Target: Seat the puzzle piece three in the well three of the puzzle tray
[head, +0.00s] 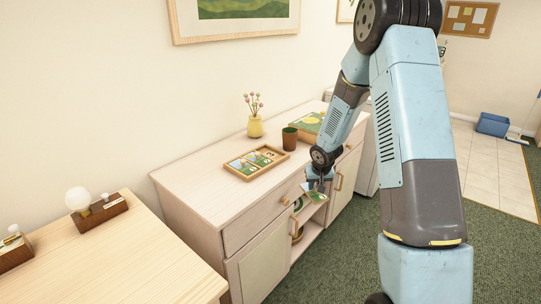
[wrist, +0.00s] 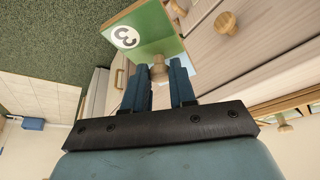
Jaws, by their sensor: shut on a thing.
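My gripper (head: 318,184) is shut on the knob of puzzle piece three (head: 315,196), in front of the sideboard and below the level of its top. In the wrist view my gripper's fingers (wrist: 159,78) stand on either side of the wooden knob, and puzzle piece three (wrist: 148,28) shows green and white areas with a 3 in a white circle. The puzzle tray (head: 249,177) lies on the sideboard top, up and left of my gripper.
The sideboard (head: 200,172) also carries a yellow vase (head: 255,127), a brown cup (head: 289,139) and a green-yellow picture box (head: 308,122). Drawer knobs (head: 284,202) stick out near my gripper. A wooden table (head: 120,260) with a lamp (head: 78,200) stands at left.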

